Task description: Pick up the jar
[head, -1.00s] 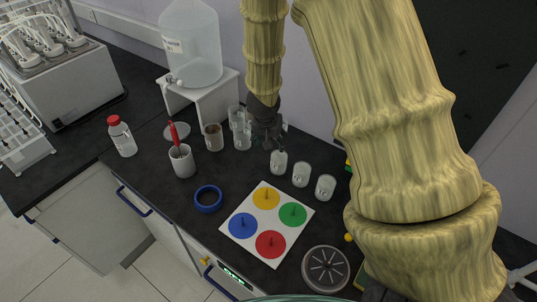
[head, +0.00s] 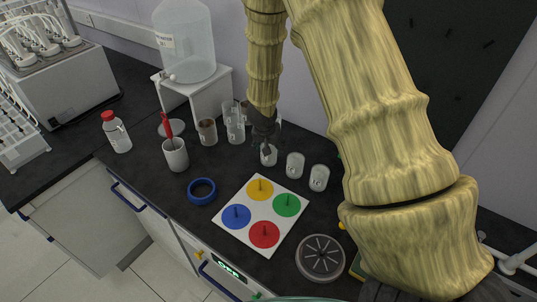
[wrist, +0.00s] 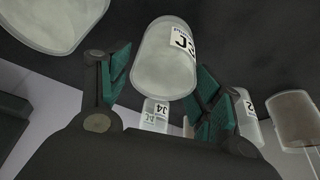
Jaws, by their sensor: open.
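Three small clear jars with white contents stand in a row on the dark bench in the head view: a left jar (head: 268,156), a middle jar (head: 295,165) and a right jar (head: 319,177). My gripper (head: 266,142) points down at the left jar and partly covers it. In the wrist view, my gripper (wrist: 160,88) is open, with its green-padded fingers on either side of a labelled jar (wrist: 165,60). I cannot tell whether either pad touches it. Another jar (wrist: 55,20) shows at the upper left of the wrist view.
Clear beakers (head: 235,128) and a brown-filled beaker (head: 207,132) stand left of my gripper. A white board with coloured discs (head: 240,247) lies in front, beside a blue ring (head: 202,191). A white stand (head: 205,88) holds a large carboy (head: 185,40).

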